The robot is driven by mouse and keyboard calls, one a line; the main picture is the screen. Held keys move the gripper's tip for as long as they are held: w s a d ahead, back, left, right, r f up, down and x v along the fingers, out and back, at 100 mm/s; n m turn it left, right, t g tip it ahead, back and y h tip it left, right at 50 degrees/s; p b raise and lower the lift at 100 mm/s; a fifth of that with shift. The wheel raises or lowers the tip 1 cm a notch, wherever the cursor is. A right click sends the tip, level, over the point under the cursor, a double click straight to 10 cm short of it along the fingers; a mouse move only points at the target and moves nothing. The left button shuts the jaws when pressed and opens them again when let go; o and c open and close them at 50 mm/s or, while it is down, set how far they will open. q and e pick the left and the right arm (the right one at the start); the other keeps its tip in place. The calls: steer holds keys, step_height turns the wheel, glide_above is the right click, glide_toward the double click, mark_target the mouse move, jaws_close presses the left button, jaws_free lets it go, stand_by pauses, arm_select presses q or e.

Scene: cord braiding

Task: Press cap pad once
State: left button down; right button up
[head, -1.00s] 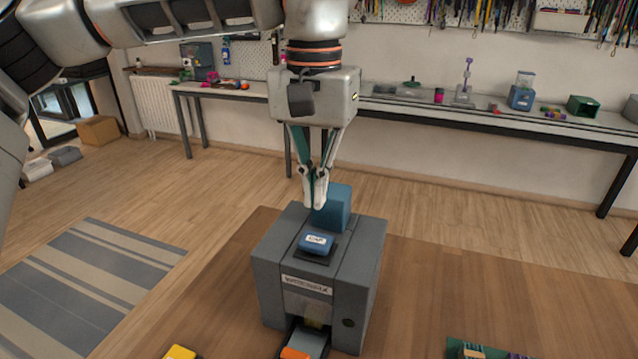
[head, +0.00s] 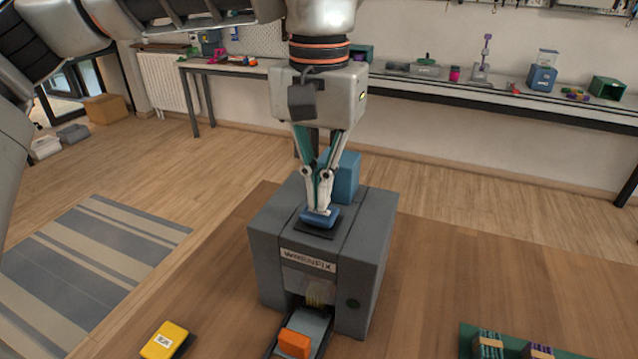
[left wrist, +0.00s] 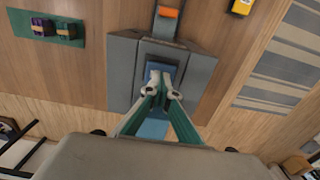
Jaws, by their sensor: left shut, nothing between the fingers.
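The blue cap pad (head: 331,222) sits on top of the grey machine (head: 370,245), which has a "WRENFIX" label on its front. My left gripper (head: 319,212) points straight down with its fingers shut and empty. Its fingertips are at the pad and seem to touch its top, covering the pad's label. In the left wrist view, the closed fingertips (left wrist: 156,76) overlap the blue pad (left wrist: 168,71). I cannot tell how far the pad is pressed in. My right gripper is not in view.
A blue block (head: 346,178) stands on the machine behind the pad. An orange piece (head: 294,343) lies on the tray at the machine's front. A yellow box (head: 166,341) is at front left, and a green mat (head: 467,341) with bundles at front right.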

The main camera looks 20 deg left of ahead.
arm_select(q)
steer(key=shift+f, duration=0.15)
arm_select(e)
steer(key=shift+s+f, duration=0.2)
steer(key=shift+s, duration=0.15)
arm_select(q)
steer(key=shift+f, duration=0.1)
steer(key=shift+f, duration=0.35)
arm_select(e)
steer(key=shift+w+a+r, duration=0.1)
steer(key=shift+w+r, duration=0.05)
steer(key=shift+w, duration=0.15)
arm_select(q)
steer(key=shift+f, duration=0.3)
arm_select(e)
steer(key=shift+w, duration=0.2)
